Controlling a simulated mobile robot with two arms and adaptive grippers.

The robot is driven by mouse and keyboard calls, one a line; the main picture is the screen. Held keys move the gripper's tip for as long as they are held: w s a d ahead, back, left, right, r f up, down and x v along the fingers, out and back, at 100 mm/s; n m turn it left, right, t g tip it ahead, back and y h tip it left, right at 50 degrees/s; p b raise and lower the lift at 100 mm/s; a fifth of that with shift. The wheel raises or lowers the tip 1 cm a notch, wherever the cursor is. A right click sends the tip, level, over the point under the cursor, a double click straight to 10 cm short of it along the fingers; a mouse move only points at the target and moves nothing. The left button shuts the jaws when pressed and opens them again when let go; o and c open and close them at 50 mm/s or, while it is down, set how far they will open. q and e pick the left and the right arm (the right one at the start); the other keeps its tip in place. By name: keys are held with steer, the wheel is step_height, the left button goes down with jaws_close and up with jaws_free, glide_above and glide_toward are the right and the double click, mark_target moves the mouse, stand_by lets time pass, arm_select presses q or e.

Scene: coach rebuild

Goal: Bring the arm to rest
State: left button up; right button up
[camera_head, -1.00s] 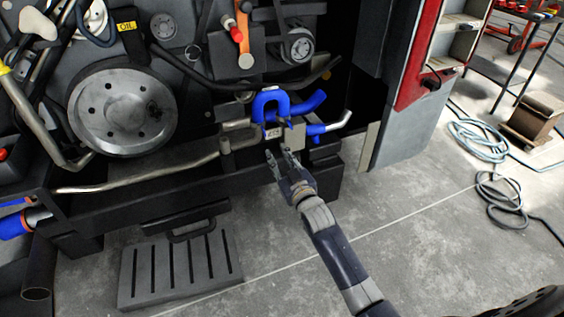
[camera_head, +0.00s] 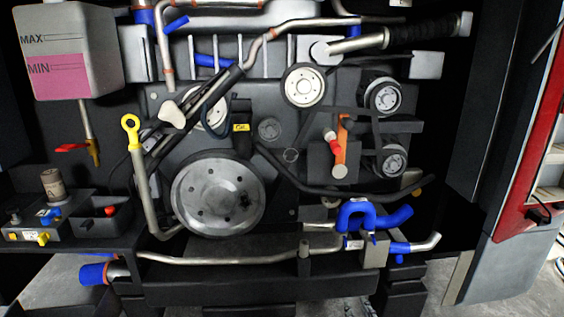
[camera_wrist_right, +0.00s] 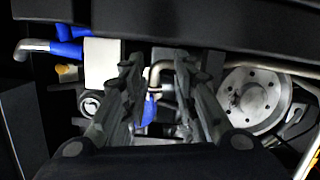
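My right gripper (camera_wrist_right: 160,92) shows in the right wrist view. Its two dark fingers stand apart, with no object clearly held between them. A bent metal pipe (camera_wrist_right: 156,72) and a bit of blue show in the gap, seemingly beyond the fingers. In the head view I cannot make out the right gripper or its arm. My left gripper is in neither view.
The engine's big pulley (camera_head: 217,194) and a blue hose (camera_head: 383,219) show in the head view. A black beam (camera_head: 255,282) runs below them. A red-edged cabinet (camera_head: 520,215) stands at right. A coolant tank (camera_head: 68,52) hangs at upper left.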

steer(key=s+a+f+g, duration=0.1)
steer(key=s+f+g, duration=0.6)
steer(key=s+f, duration=1.25)
steer(key=s+a+f+g, duration=0.1)
steer(key=s+f+g, duration=0.2)
steer(key=s+f, duration=0.35)
steer(key=s+f+g, duration=0.3)
steer(key=s+f, duration=0.1)
steer(key=s, duration=0.6)
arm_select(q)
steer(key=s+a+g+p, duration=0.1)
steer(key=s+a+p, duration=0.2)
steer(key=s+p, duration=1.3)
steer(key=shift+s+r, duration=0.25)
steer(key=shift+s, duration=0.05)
arm_select(e)
steer(key=s+d+g, duration=0.1)
steer(key=s+d, duration=0.1)
steer(key=s, duration=1.5)
steer(key=shift+s+d+r+h, duration=0.3)
steer(key=shift+d+r, duration=0.1)
